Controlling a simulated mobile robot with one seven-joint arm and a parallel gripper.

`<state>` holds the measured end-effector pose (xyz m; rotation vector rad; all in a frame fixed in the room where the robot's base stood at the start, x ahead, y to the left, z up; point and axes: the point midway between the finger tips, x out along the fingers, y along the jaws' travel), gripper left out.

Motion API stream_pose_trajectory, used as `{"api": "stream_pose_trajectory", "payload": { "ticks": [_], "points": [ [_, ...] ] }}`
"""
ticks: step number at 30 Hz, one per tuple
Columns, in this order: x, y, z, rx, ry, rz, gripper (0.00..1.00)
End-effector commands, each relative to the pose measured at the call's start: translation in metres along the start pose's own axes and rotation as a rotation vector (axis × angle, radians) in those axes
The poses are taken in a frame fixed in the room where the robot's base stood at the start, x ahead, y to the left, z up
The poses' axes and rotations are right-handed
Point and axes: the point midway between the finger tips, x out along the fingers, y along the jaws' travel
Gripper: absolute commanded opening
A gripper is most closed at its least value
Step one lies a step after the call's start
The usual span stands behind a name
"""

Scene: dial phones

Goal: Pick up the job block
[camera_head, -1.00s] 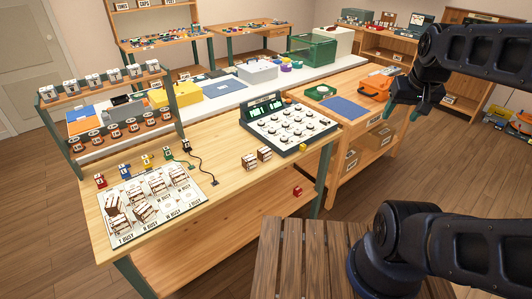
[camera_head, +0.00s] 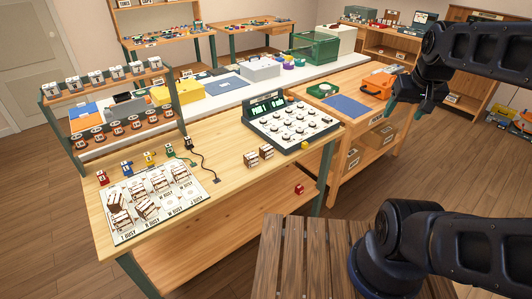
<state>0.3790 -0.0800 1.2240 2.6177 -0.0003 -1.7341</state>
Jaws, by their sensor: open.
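Which block is the job block I cannot tell, as the labels are too small to read. Two wooden blocks with pale labelled faces, a left one (camera_head: 251,159) and a right one (camera_head: 266,151), stand side by side on the near table (camera_head: 235,193), left of the dial panel. More wooden blocks (camera_head: 147,209) sit on a white printed board (camera_head: 188,200) at the table's left end. A small red block (camera_head: 299,189) lies low, on the shelf under the table's right end. My gripper (camera_head: 408,107) is open and empty, raised at the right, well away from all these blocks.
A green-framed dial panel (camera_head: 292,126) stands at the table's back right. Small coloured pieces (camera_head: 150,159) and a black cord (camera_head: 205,160) lie behind the board. A two-tier rack (camera_head: 110,108) stands at back left. The table's front middle is clear. A slatted wooden surface (camera_head: 300,260) lies nearest.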

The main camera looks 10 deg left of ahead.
Motion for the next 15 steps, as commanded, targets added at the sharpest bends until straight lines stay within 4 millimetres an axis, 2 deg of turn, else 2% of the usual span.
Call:
{"api": "stream_pose_trajectory", "payload": {
  "ticks": [8, 15],
  "points": [
    [0.002, -0.002, -0.006, 0.011, -0.008, 0.000, 0.65],
    [0.021, -0.018, -0.045, 0.097, -0.057, 0.014, 0.65]
  ]
}}
